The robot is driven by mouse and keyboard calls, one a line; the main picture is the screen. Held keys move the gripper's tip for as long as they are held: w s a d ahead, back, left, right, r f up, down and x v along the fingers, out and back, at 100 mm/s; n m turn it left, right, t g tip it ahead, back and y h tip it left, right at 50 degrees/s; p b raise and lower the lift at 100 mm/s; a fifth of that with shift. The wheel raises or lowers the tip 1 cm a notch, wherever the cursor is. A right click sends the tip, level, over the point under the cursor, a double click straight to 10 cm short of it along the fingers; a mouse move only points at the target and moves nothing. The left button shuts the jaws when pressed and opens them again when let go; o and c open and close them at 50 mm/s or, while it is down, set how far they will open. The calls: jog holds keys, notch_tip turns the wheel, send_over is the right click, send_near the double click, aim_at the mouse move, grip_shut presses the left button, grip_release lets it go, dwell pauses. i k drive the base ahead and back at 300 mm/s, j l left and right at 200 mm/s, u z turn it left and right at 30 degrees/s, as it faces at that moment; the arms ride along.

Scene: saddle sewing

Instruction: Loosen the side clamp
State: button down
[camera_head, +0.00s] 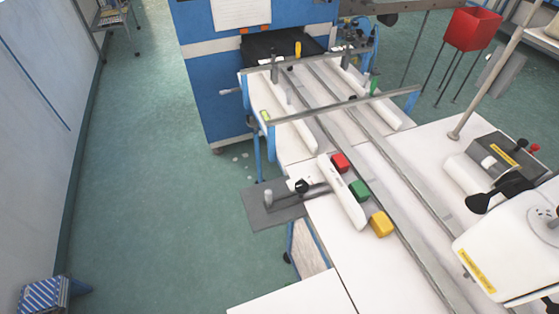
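No part is plainly marked as the side clamp. A black knob (302,186) with a thin rod sits at the left edge of the white table, beside a dark grey plate (274,212) that sticks out past the edge. A light grey upright peg (268,198) stands on that plate. A small lever (231,91) juts out from the left side of the rail frame further back. Whether any of these is tight or loose cannot be told. My gripper is not in view.
Long metal rails (400,215) cross the white table. A blue machine (219,92) stands behind, white equipment (510,250) at right. The green floor (150,190) at left is mostly clear.

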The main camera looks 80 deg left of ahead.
aim_at(302, 187)
jog(key=k+j+u, duration=0.1)
jog(key=j+u, duration=0.25)
jog(key=j, duration=0.35)
jog(key=j+u, duration=0.35)
jog(key=j, duration=0.35)
